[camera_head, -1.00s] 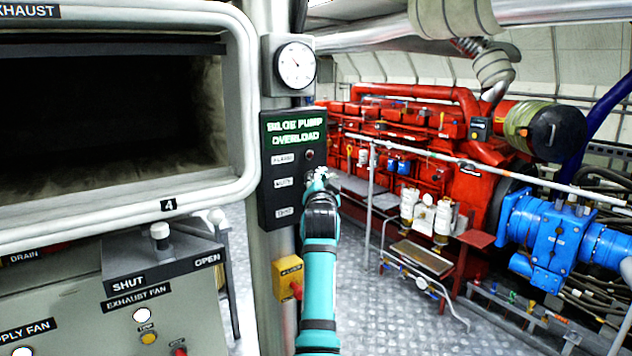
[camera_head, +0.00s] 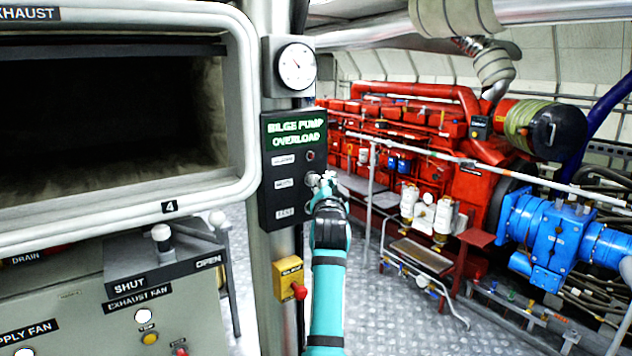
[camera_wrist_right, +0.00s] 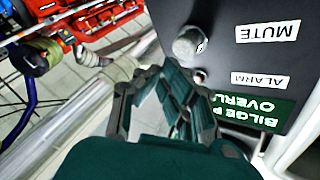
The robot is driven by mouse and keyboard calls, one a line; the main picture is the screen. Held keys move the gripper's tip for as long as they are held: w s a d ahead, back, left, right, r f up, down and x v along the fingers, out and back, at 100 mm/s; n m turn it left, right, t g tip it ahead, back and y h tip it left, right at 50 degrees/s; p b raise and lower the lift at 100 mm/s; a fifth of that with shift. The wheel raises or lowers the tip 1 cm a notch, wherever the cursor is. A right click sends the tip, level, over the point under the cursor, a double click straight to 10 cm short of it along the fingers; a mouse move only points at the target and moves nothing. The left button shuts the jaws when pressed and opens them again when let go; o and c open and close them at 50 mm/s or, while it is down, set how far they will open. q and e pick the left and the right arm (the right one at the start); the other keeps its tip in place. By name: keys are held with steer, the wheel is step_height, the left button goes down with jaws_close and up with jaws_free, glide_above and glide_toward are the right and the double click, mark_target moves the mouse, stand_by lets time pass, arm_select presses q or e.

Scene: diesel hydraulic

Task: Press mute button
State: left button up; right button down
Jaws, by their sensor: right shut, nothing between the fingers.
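The black bilge pump panel (camera_head: 270,200) is fixed to the pillar, with a lit green "BILGE PUMP OVERLOAD" sign at its top. The round grey mute button sits beside the "MUTE" label (camera_head: 284,183); the button (camera_wrist_right: 187,47) shows clearly in the right wrist view, along with its label (camera_wrist_right: 267,31). My right gripper (camera_head: 325,182) is shut and empty, just right of the button in the head view. In the wrist view its fingers (camera_wrist_right: 155,78) are near the button, with a small gap seeming to separate them. My left gripper is out of view.
The alarm lamp (camera_head: 310,155) is above the mute button. A round gauge (camera_head: 297,66) is above the panel, and a yellow box with a red knob (camera_head: 286,278) is below it. A red engine (camera_head: 400,130) and handrail stand to the right.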

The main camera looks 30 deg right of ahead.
steer(key=s+p, duration=0.1)
steer(key=s, duration=0.3)
steer(key=shift+s+d, duration=0.15)
stand_by(0.7)
